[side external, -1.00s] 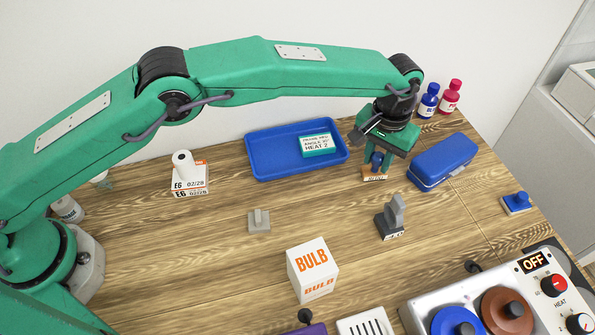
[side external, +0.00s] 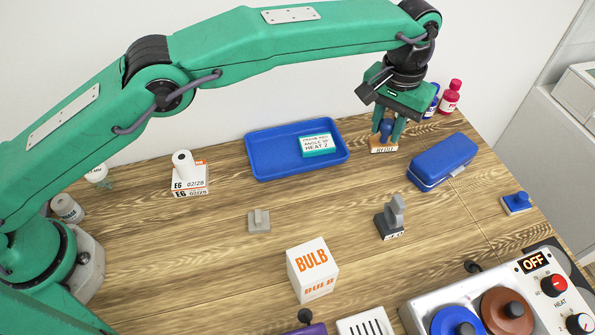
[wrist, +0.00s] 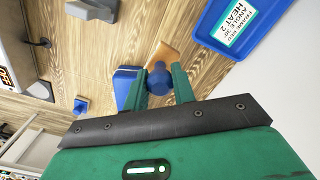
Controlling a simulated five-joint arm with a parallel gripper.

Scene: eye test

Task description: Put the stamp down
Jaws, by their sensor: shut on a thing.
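The stamp (side external: 384,148) has a wooden base with lettering on its front and a blue knob handle. My gripper (side external: 387,130) is shut on the handle from above, with one finger on each side. The stamp looks upright, at the back of the table between the blue tray and the blue case. Whether its base is clear of the table is hard to tell. In the wrist view the blue knob (wrist: 160,84) sits between my fingertips (wrist: 160,86), and part of the wooden base (wrist: 164,54) shows beyond it.
A blue tray (side external: 258,166) with a card (side external: 318,145) is left of the stamp; a blue case (side external: 441,162) is right. Bottles (side external: 450,98) stand behind. A grey-handled block (side external: 391,217), BULB box (side external: 312,268) and control panel (side external: 545,290) are nearer. The middle table is mostly bare.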

